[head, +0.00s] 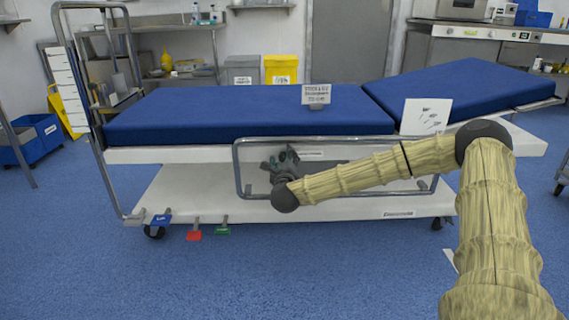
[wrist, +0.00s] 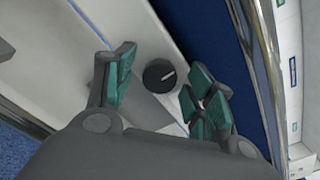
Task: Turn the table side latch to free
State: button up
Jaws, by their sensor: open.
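The operating table has a blue padded top (head: 250,112) and a white side frame (head: 190,155). In the wrist view, a dark round knob (wrist: 154,81) with a short white line, which looks like the side latch, sits on the pale side panel. Its line slants up to the right. My gripper (head: 281,160) is at the table's near side, inside the looped side rail (head: 237,165). In the wrist view, my gripper (wrist: 160,70) is open, with green-padded fingers on either side of the knob and nothing visibly held. The knob is hidden in the head view.
Blue (head: 161,219), red (head: 194,235) and green (head: 223,230) pedals stick out low at the left. A sign (head: 316,94) and a white card (head: 426,116) stand on the table. The floor in front is mostly clear.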

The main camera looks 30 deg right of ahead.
jog(key=c, duration=1)
